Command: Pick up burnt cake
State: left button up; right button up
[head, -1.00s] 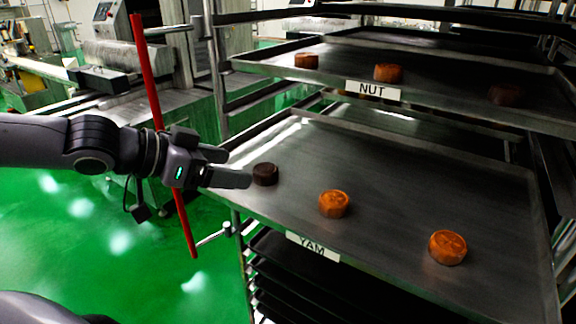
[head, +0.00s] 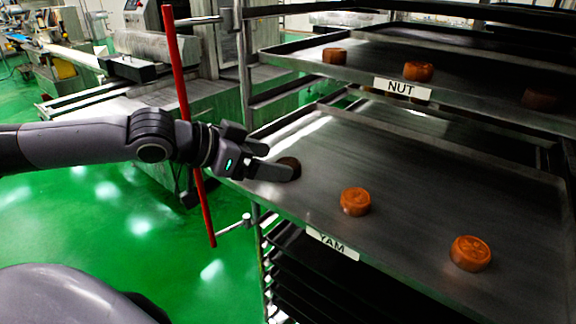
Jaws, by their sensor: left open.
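A dark, burnt cake (head: 291,167) lies on the tray labelled YAM, near its left edge. My left gripper (head: 277,160) is open at that edge, coming in from the left. One finger overlaps part of the burnt cake in the picture, and I cannot tell whether they touch. Two orange-brown cakes lie on the same tray, one in the middle (head: 356,201) and one to the right (head: 470,253). My right gripper is not in view.
The YAM tray (head: 420,190) sits on a rack. Above it is a NUT tray (head: 450,88) with three cakes, the right one darker. A red bar (head: 176,80) stands behind my left arm. Green floor is clear at the left.

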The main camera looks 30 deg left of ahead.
aim_at(287, 163)
pick_arm(q)
jog(key=shift+w+d+f+p, duration=0.2)
jog(key=shift+w+p, duration=0.15)
jog(key=shift+w, duration=0.25)
jog(key=shift+x, duration=1.25)
jog(key=shift+f, duration=0.1)
jog(key=c, duration=1.1)
